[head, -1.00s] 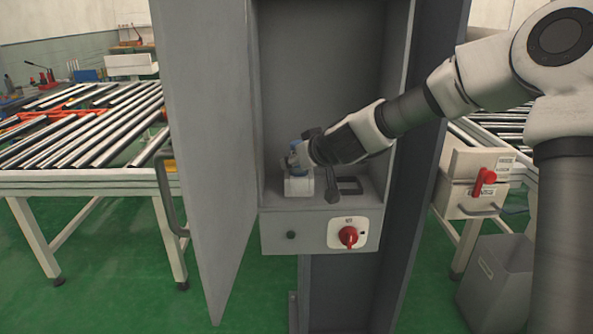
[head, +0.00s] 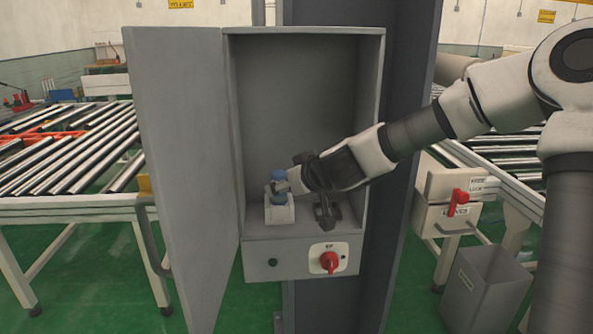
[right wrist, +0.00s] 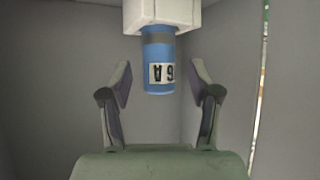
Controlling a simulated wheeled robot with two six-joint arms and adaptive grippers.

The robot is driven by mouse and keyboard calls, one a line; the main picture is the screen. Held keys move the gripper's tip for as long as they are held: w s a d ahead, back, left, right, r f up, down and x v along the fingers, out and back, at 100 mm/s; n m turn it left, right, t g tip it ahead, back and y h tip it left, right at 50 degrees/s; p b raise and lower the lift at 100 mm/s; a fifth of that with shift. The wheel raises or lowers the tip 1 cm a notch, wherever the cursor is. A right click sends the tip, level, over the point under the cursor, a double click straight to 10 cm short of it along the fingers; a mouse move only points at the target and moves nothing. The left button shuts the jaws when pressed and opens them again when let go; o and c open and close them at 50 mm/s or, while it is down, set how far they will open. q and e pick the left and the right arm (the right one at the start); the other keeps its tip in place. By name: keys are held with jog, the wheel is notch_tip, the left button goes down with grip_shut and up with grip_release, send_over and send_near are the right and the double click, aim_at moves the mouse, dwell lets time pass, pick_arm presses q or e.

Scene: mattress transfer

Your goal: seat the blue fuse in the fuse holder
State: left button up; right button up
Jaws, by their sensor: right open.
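The blue fuse (head: 279,177) stands upright in the white fuse holder (head: 280,212) on the cabinet floor. In the right wrist view the picture is upside down: the fuse (right wrist: 158,62) has its label showing, and a grey band shows where it meets the holder (right wrist: 160,14). How deep it sits is hard to tell. My right gripper (head: 290,184) is beside the fuse, to its right. In the right wrist view my right gripper (right wrist: 161,82) is open, its fingers spread either side of the fuse with gaps. My left gripper is not in view.
The grey cabinet (head: 300,110) is open, its door (head: 185,170) swung out at left. Its walls enclose my right gripper closely. A red rotary switch (head: 329,262) is on the front panel below. Roller conveyors (head: 75,150) stand at left and a grey bin (head: 485,290) at right.

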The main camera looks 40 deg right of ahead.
jog(key=p+v, duration=0.7)
jog(key=p, duration=0.2)
jog(key=f+g, duration=0.1)
jog(key=f, duration=0.2)
jog(key=s+a+f, duration=0.1)
jog(key=f, duration=0.3)
jog(key=s+a+f+g, duration=0.1)
jog(key=f, duration=0.3)
jog(key=shift+f+g+b, duration=0.1)
jog(key=shift+g+b, duration=0.2)
jog(key=shift+b, duration=0.05)
jog(key=s+a+f+g, duration=0.2)
jog(key=s+f, duration=0.1)
jog(key=f, duration=0.4)
jog(key=s+a+f+g, duration=0.1)
jog(key=s+a+f, duration=0.15)
jog(key=f, duration=0.35)
jog(key=s+a+f+g, duration=0.3)
jog(key=s+f, duration=0.4)
jog(key=s, duration=0.3)
jog(key=s+a+f+g, duration=0.2)
jog(key=s+a+f, duration=0.2)
jog(key=s+f, duration=0.4)
jog(key=shift+s+f+g+y, duration=0.3)
jog(key=shift+s+g, duration=0.1)
jog(key=shift+s, duration=0.5)
